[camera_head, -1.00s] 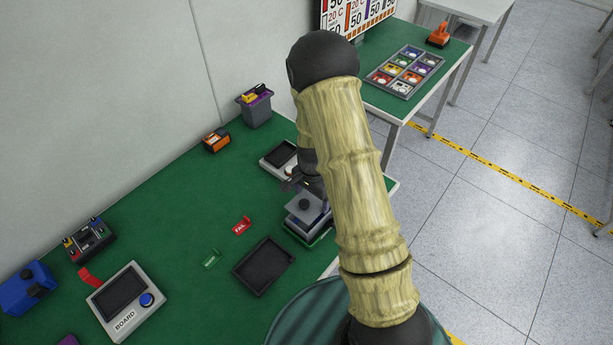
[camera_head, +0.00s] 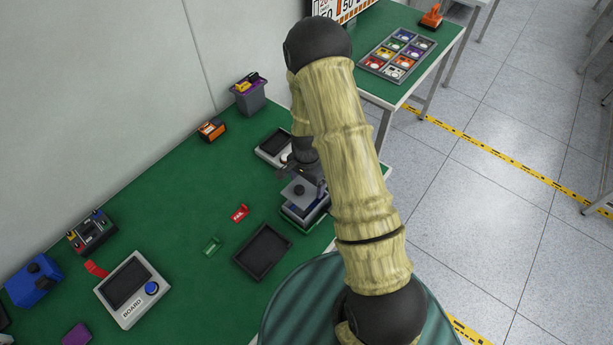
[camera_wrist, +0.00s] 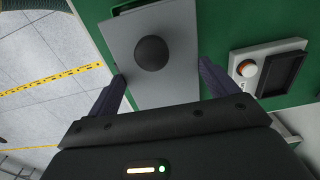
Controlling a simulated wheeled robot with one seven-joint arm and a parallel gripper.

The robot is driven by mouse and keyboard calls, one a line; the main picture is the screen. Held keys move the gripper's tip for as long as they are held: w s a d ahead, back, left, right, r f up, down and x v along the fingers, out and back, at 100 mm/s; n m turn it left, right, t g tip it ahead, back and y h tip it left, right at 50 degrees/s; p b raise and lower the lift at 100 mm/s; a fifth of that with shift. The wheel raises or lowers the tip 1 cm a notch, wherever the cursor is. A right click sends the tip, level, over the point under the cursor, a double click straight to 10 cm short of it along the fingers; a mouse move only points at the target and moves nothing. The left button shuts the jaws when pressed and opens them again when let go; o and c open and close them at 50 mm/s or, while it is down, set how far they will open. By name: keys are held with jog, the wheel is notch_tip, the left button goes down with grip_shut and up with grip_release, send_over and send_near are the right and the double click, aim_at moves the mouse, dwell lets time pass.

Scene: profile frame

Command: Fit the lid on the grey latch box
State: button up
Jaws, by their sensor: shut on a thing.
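The lid is a flat grey plate with a round black knob. In the head view the lid (camera_head: 293,194) is at the table's right edge, directly over the grey latch box (camera_head: 302,217), whose lower part shows below it. The wrist view shows the lid (camera_wrist: 178,78) from above, with my gripper (camera_wrist: 160,72) shut on it, one dark finger at each side edge. In the head view my gripper (camera_head: 301,174) is partly hidden by my arm. The lid covers most of the box, and I cannot tell whether it is seated or just above it.
A grey device with a dark screen (camera_head: 274,143) stands close behind the box. An empty black tray (camera_head: 263,252), a red FAIL tag (camera_head: 240,213) and a green tag (camera_head: 211,246) lie to the left. A grey bin (camera_head: 250,98) stands by the wall.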

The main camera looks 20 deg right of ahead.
jog(key=shift+f, duration=0.1)
dwell(0.3)
jog(key=shift+f+b, duration=2.35)
jog(key=shift+f, duration=0.8)
jog(key=shift+f+b, duration=0.15)
jog(key=shift+b, duration=0.15)
jog(key=o, duration=0.8)
jog(key=shift+o, duration=0.2)
jog(key=shift+r+p, duration=2.5)
jog(key=shift+r, duration=1.05)
